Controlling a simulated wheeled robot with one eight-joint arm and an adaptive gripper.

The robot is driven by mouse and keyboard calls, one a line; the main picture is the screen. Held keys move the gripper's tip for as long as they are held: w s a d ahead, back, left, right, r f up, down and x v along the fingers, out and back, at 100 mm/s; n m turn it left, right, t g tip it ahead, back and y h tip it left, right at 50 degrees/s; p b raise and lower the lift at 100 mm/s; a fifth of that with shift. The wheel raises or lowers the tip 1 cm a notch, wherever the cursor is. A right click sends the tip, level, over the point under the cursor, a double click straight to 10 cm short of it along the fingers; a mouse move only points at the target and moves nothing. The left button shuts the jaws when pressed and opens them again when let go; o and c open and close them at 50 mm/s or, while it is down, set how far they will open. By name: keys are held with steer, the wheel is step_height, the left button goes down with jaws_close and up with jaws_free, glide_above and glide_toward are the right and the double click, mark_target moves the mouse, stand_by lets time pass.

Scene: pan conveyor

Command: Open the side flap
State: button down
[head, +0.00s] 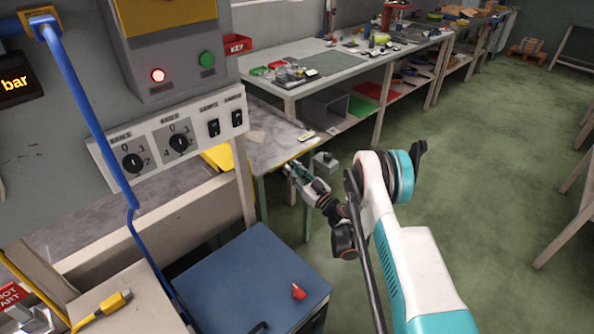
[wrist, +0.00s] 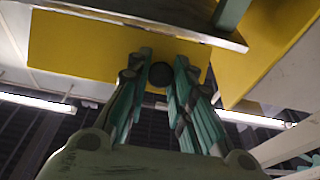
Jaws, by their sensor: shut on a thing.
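A flat yellow panel (wrist: 85,50), which looks like the side flap, spans the upper part of the wrist view. A round dark knob (wrist: 161,74) stands out on its face. My gripper (wrist: 160,72) has its two teal fingers on either side of the knob, shut on it. In the head view my gripper (head: 290,169) is at the side of the grey-topped table, just below its edge. The knob is hidden there. A yellow surface (head: 217,157) shows left of the table, partly behind the control panel; I cannot tell whether it is the same panel.
A second yellow surface (wrist: 265,50) stands at right in the wrist view, by a grey beam. The grey-topped table (head: 265,140) is beside my gripper. A blue-topped cabinet (head: 250,275) stands in front, left of my arm. Green floor (head: 480,150) is open at right.

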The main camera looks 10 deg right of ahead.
steer(key=c, duration=1.4)
jaws_free()
steer(key=shift+s, duration=0.1)
steer(key=shift+r, duration=0.1)
step_height(320, 180, up, 10)
